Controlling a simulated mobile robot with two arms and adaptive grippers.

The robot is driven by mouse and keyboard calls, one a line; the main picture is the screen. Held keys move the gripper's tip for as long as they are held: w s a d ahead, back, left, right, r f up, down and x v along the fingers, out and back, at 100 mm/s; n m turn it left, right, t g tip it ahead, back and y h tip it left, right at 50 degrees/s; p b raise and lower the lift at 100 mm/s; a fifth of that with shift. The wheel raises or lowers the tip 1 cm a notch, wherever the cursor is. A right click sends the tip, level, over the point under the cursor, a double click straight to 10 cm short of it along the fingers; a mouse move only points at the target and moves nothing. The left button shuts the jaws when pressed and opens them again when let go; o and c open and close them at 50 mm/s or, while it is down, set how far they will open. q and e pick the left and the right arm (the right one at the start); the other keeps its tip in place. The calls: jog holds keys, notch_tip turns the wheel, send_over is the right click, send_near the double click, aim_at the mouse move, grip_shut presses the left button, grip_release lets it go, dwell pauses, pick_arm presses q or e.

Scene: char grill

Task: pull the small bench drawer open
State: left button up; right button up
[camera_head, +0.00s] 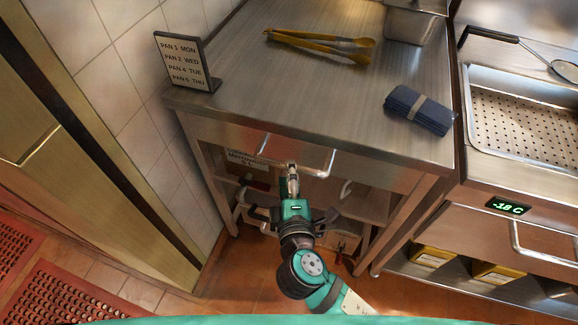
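The small bench drawer (217,133) has a steel front under the bench top, and no gap shows between it and the bench. Its U-shaped bar handle (322,172) sticks out from the front. My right gripper (292,167) reaches up from below, with its fingertips at the middle of the handle bar. The fingers look narrow and lined up one over the other from this angle, so I cannot tell whether they are closed on the bar. My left gripper is not in view.
On the steel bench top (290,90) lie yellow tongs (320,45) and a folded blue cloth (418,110). A menu sign (185,62) stands at its left corner. A perforated pan unit (525,122) stands at right. The floor (240,265) before the bench looks clear.

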jog(key=shift+w+a+f, duration=0.1)
jog(key=shift+w+f, duration=0.05)
jog(key=shift+w, duration=0.65)
jog(key=shift+w+a+f, duration=0.1)
jog(key=shift+w+f, duration=0.05)
jog(key=shift+w, duration=0.65)
jog(key=shift+d, duration=0.1)
grip_shut()
